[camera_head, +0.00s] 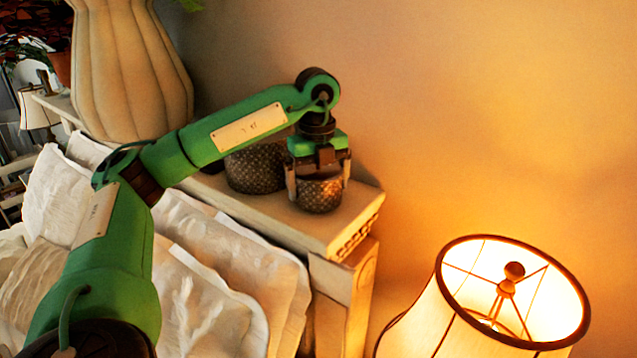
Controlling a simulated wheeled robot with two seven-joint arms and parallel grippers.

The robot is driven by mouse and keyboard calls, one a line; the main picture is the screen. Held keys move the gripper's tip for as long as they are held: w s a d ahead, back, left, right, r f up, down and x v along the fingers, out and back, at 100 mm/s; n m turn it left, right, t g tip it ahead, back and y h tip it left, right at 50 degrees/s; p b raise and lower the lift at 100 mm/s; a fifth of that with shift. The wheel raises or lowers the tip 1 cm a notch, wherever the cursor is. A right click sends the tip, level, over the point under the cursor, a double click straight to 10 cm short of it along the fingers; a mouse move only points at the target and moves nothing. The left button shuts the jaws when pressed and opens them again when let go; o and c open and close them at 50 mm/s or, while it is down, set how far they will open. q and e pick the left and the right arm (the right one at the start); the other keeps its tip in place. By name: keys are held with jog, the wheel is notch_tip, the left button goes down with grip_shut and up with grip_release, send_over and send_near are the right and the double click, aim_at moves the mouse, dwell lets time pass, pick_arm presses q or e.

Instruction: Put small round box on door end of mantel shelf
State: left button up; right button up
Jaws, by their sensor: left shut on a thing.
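The small round box (319,195) is dark and patterned, near the right end of the mantel shelf (290,226). My left gripper (318,188) points down over it, with one finger on each side, and is shut on it. The box looks upright and at the shelf top; I cannot tell whether its base touches the surface. Its top is partly hidden by the gripper. My right gripper is not in view.
A larger dark patterned round box (255,168) stands just left of the held box. A big ribbed vase (130,70) is further left on the shelf. White pillows (235,260) lie in front. A lit lamp (490,310) stands at lower right.

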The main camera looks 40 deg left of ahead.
pick_arm(q)
jog(key=shift+f, duration=0.35)
jog(key=shift+s, duration=0.1)
